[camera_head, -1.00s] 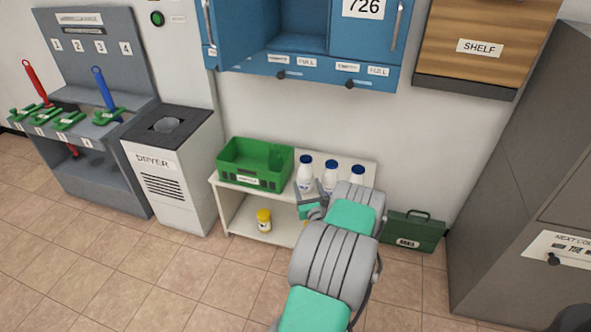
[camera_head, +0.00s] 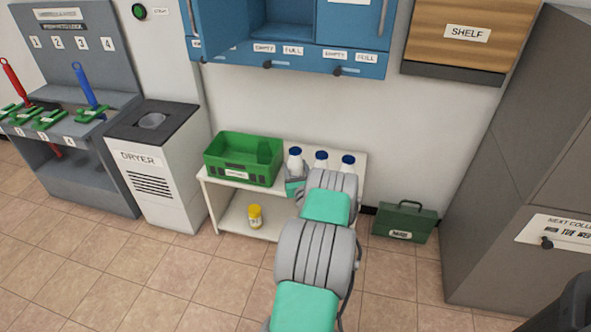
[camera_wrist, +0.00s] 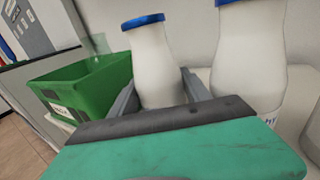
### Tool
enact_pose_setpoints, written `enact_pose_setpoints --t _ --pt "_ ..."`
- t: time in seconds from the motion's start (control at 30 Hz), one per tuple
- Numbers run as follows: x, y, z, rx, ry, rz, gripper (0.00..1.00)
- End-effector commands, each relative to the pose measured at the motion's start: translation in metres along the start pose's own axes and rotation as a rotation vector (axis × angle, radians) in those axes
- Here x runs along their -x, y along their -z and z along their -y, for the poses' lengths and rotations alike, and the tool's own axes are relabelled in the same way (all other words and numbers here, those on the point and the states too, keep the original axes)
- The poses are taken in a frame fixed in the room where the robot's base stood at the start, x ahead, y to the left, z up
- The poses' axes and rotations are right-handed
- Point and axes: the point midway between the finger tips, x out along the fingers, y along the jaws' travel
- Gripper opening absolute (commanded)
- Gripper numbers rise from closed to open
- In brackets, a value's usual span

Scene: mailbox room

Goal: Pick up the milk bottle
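Three white milk bottles with blue caps stand in a row on the white shelf unit (camera_head: 263,222). The left milk bottle (camera_head: 294,158) shows in the wrist view (camera_wrist: 154,62) between the two grey fingers of my gripper (camera_wrist: 158,92). The fingers are apart on either side of this bottle; I cannot tell whether they touch it. Its lower part is hidden behind my gripper. The middle milk bottle (camera_head: 320,159) is close on the right in the wrist view (camera_wrist: 248,55). The right milk bottle (camera_head: 347,162) is partly hidden by my arm in the head view.
A green crate (camera_head: 221,165) stands left of the bottles, close to my gripper. A yellow-lidded jar (camera_head: 255,216) is on the lower shelf. A blue cabinet (camera_head: 300,58) hangs above. A dark green box (camera_head: 404,223) is on the floor at right.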

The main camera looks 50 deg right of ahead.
Motion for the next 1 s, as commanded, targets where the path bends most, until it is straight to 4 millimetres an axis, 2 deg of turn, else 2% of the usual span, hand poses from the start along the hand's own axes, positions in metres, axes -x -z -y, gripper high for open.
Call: enact_pose_setpoints --t 0.07,0.53,1.0 --pt "0.0002 0.0001 0.0002 0.000 0.000 0.000 0.40" --pt "0.0004 0.0003 0.0007 0.001 0.001 -0.001 0.01" --pt "-0.0005 -0.0033 0.0010 0.002 0.001 0.003 0.00"
